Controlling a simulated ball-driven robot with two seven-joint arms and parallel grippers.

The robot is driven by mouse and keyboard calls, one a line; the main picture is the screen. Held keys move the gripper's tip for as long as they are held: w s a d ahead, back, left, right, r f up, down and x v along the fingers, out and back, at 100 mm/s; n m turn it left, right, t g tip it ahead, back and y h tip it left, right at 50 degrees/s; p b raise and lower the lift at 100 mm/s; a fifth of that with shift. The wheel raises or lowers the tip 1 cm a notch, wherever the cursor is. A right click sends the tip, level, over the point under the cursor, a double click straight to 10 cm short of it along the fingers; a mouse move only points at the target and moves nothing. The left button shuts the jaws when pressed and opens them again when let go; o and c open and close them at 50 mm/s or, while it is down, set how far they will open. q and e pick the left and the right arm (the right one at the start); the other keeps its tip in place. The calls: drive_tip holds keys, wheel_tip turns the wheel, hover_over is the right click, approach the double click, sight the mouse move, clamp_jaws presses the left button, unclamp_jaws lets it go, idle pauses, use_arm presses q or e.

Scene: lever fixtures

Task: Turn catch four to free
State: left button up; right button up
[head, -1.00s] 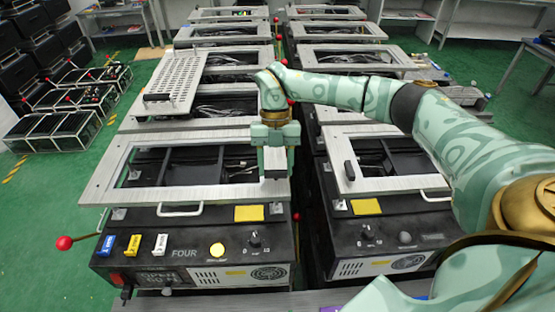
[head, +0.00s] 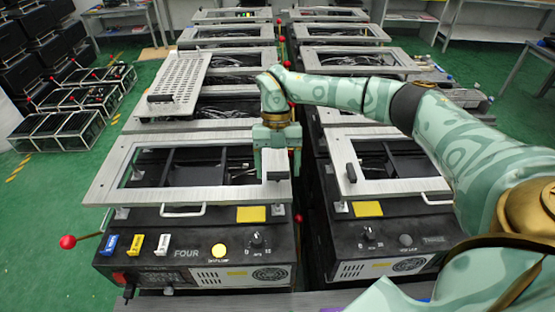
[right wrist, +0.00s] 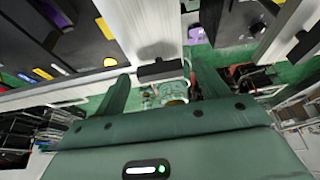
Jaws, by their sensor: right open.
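The fixture marked FOUR (head: 186,254) stands at front left, with a light metal frame (head: 110,185) on top. A small black catch (head: 277,176) sits at the frame's near right corner. My right gripper (head: 274,172) points down over that corner. In the right wrist view the open fingers (right wrist: 162,84) stand on either side of the black catch (right wrist: 160,71), with visible gaps on both sides. Whether the fingers reach down to its height is hard to tell. My left gripper is not in view.
A similar fixture (head: 433,239) with its own black catch (head: 351,173) stands close on the right. A red-knobbed lever (head: 68,242) sticks out at left. A perforated plate (head: 180,82) lies raised on a fixture behind.

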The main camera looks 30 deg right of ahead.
drive_tip(key=p+v, duration=0.2)
drive_tip(key=v, duration=1.4)
drive_tip(key=shift+w+d, duration=0.1)
